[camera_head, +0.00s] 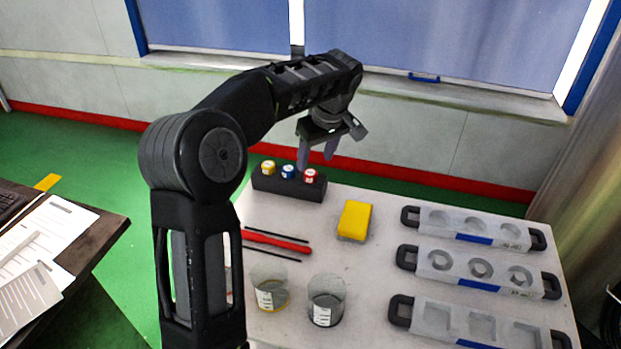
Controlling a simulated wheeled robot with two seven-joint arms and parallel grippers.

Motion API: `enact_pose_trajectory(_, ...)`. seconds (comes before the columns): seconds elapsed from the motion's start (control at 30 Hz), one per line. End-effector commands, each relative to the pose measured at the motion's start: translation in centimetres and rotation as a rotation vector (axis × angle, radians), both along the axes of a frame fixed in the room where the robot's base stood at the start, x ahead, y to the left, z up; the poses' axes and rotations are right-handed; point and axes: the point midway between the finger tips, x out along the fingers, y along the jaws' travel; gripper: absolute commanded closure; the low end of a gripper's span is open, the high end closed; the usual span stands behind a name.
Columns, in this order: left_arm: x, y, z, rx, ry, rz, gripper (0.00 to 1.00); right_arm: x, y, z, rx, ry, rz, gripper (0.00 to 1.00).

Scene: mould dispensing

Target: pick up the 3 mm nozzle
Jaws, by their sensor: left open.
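A black holder (287,187) stands at the far left of the table with three capped nozzles in a row: yellow (268,168), blue (288,171) and red (310,175). I cannot read any size on them, so I cannot tell which is the 3 mm one. My left gripper (317,159) is open and points down, above and near the red end of the holder. Nothing shows between its fingers. My right gripper is out of view.
A yellow block (354,220), a red tool (276,241) and two beakers (268,287) (326,300) are on the table (378,265). Three grey mould trays with black handles (474,229) (478,268) (474,325) lie at the right.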

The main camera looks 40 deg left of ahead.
Motion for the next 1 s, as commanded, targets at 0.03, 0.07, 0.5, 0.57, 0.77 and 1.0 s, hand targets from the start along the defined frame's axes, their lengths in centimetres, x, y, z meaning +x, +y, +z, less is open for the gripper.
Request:
enact_pose_trajectory(0.03, 0.0, 0.0, 0.0, 0.0, -0.001, 0.0, 0.44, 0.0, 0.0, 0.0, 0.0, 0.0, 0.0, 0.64)
enact_pose_trajectory(0.07, 0.0, 0.0, 0.0, 0.0, -0.001, 0.0, 0.44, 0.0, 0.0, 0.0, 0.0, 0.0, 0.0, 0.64)
enact_pose_trajectory(0.5, 0.4, 1.2, -3.2, -0.001, 0.003, 0.001, 0.44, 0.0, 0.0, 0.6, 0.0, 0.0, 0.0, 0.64)
enact_pose_trajectory(0.57, 0.5, 1.4, -4.0, 0.0, 0.002, -0.001, 0.44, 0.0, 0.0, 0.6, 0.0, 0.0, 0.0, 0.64)
enact_pose_trajectory(0.77, 0.7, 1.7, -4.8, 0.0, -0.002, -0.002, 0.44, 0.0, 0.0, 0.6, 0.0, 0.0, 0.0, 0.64)
enact_pose_trajectory(1.0, 0.7, 1.6, -4.8, 0.0, -0.002, -0.002, 0.44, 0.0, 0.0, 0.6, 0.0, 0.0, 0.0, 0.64)
